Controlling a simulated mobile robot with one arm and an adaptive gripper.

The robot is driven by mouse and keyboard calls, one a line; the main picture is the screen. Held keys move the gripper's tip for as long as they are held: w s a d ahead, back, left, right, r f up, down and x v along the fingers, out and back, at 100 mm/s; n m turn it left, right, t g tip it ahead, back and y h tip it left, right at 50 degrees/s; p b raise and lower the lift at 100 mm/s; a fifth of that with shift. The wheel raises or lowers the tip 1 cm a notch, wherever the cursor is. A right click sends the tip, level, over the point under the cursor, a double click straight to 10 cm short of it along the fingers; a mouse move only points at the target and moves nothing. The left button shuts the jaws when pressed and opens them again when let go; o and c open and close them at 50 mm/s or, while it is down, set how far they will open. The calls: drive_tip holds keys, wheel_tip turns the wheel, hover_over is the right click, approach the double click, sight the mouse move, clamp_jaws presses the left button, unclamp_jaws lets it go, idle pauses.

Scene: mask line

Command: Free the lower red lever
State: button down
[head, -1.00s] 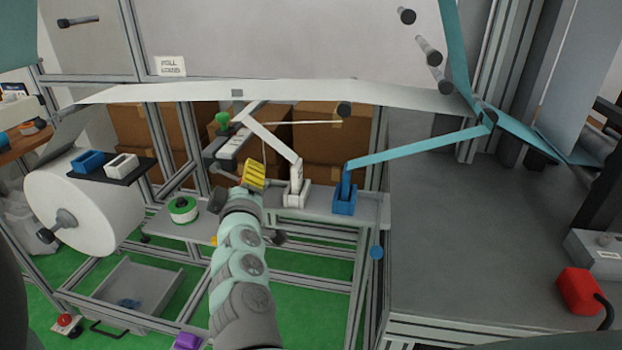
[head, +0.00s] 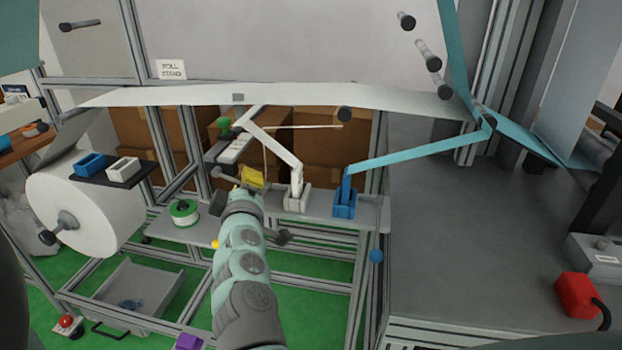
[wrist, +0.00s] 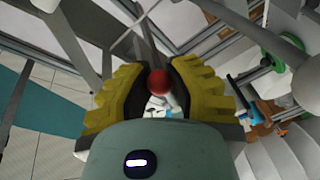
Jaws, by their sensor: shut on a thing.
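The red ball knob of a lever (wrist: 159,82) sits between the two ridged yellow fingers of my gripper (wrist: 156,97) in the wrist view. The fingers are closed in on it from both sides. A pale stem shows just below the knob. In the head view my gripper (head: 252,177) is at the end of my arm, beside the grey shelf and left of the white hinged arm. There the red knob is hidden by the gripper. I cannot tell from these views what the lever's base looks like.
A white hinged arm (head: 275,141) on a white block and a blue arm (head: 415,150) on a blue block stand right of my gripper. A white-green spool (head: 184,213) lies left on the shelf. A white web (head: 290,95) spans above. A large white roll (head: 85,212) is at left.

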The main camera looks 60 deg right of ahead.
drive_tip(key=shift+r+n+g+p, duration=0.3)
drive_tip(key=shift+r+n+p, duration=0.2)
drive_tip(key=shift+n+p, duration=0.25)
drive_tip(key=c, duration=0.8)
unclamp_jaws()
drive_tip(key=shift+s, duration=0.1)
drive_tip(key=shift+s, duration=0.1)
drive_tip(key=shift+s+a+f, duration=0.1)
drive_tip(key=shift+s+a, duration=0.1)
drive_tip(key=shift+s, duration=0.1)
drive_tip(key=v, duration=1.1)
